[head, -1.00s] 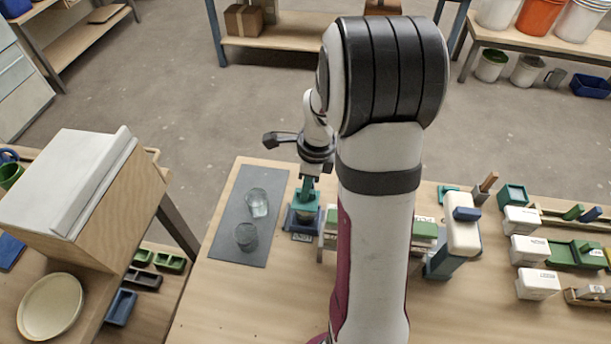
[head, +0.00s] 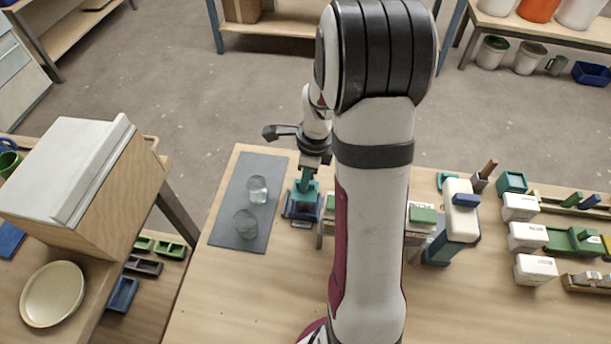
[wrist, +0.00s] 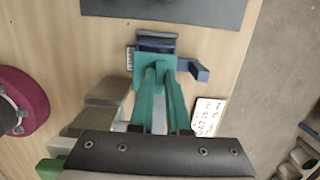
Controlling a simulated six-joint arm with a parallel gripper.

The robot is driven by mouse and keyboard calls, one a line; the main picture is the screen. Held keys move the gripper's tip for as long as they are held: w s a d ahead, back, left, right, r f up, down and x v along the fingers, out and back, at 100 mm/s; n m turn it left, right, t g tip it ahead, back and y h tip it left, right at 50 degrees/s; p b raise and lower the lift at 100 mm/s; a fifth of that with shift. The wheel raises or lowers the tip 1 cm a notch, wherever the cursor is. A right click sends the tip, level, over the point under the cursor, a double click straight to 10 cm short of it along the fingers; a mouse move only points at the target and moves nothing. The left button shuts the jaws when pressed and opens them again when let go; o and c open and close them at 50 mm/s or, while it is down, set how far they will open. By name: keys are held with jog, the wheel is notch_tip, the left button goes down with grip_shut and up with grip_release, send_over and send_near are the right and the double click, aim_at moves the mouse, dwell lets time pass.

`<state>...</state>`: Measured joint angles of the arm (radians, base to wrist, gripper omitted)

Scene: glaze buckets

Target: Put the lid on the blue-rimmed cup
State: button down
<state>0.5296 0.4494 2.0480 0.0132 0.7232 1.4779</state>
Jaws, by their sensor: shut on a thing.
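My gripper (head: 305,181) has long teal fingers. They are shut on a flat teal square piece (wrist: 154,70), which also shows in the head view (head: 303,197). It looks like the lid, but the fingers cover its middle. It sits over or just above a dark blue holder (wrist: 157,41) with a small label; I cannot tell whether the two touch. Two clear cups stand on a dark grey mat (head: 226,232) left of the gripper: a far cup (head: 258,190) and a near cup (head: 245,223). I cannot make out a blue rim on either.
My arm hides the middle of the table. To its right are a white-and-blue device (head: 460,225), white labelled boxes (head: 521,207) and green trays (head: 570,242). A wooden box (head: 110,185) with a white top stands at left. The mat around the cups is clear.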

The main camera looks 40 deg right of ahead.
jog(key=shift+f, duration=0.2)
jog(key=c, duration=0.8)
grip_release()
notch_tip(320, 180, up, 7)
